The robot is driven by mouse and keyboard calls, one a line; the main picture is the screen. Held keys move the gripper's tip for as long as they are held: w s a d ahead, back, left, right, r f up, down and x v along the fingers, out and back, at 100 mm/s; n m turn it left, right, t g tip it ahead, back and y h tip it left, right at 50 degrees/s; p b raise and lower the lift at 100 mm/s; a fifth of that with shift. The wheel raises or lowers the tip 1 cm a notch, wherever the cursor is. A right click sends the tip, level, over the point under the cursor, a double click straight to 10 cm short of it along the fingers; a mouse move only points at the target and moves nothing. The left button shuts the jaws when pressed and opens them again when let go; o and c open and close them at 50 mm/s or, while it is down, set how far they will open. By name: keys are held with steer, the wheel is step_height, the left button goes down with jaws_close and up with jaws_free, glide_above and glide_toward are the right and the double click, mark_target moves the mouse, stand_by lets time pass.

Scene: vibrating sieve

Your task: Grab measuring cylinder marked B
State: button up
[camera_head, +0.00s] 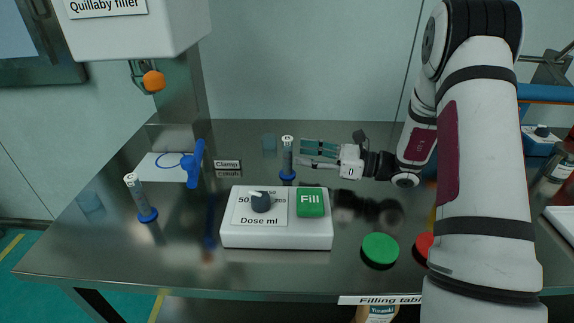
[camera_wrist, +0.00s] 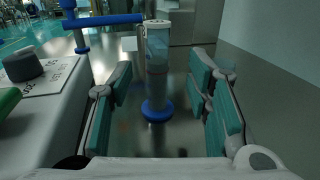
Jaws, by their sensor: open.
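A slim upright measuring cylinder (camera_head: 287,160) with a white cap and blue base stands on the steel table behind the white dose box. It also shows in the wrist view (camera_wrist: 157,60), centred between the fingers and apparently just beyond their tips. A second, similar cylinder (camera_head: 140,198) stands at the left of the table. My gripper (camera_head: 301,153) is open and empty, held level just right of the nearer cylinder. Its teal-padded fingers are spread in the wrist view (camera_wrist: 161,78).
The dose box (camera_head: 276,236) with a dial and green Fill button stands in front of my gripper. A blue clamp handle (camera_head: 195,165) stands left of it. A filler nozzle (camera_head: 153,81) hangs above. Green (camera_head: 380,248) and red buttons sit at the front right.

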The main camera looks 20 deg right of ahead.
mark_target(288, 151)
steer(key=shift+x, duration=2.65)
steer(key=shift+s+r, duration=0.1)
jaws_close()
